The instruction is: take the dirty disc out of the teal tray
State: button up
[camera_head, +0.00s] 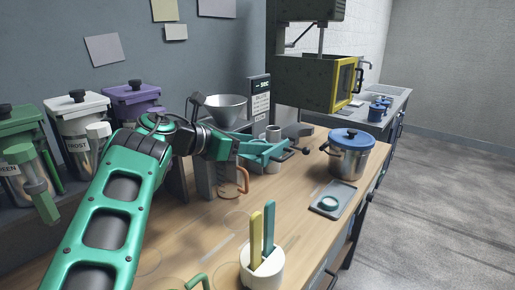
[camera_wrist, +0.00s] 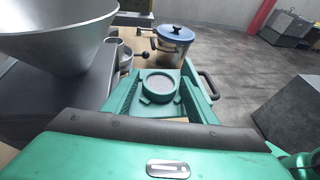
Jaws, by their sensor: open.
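My gripper (camera_head: 265,150) is open, its teal fingers reaching right past the funnel above the bench. In the wrist view, a teal piece with a raised round rim (camera_wrist: 160,87) and a grey round face lies ahead between the finger sides. It looks like the teal tray with the disc, but I cannot tell the two apart or see any dirt clearly. Nothing is visibly clamped. In the head view, my gripper hides most of that spot. A separate teal ring (camera_head: 329,203) lies on a flat grey tray (camera_head: 345,191) at the bench's right.
A pot with a blue lid (camera_head: 350,150) stands beyond my gripper, also in the wrist view (camera_wrist: 172,52). A metal funnel (camera_head: 227,110) is close by, large at left in the wrist view (camera_wrist: 55,35). A white holder (camera_head: 262,270) with upright yellow and teal sticks stands in front.

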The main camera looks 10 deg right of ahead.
jog(key=shift+c, duration=0.7)
jog(key=c, duration=0.7)
jog(key=shift+o, duration=0.2)
jog(key=shift+r, duration=0.1)
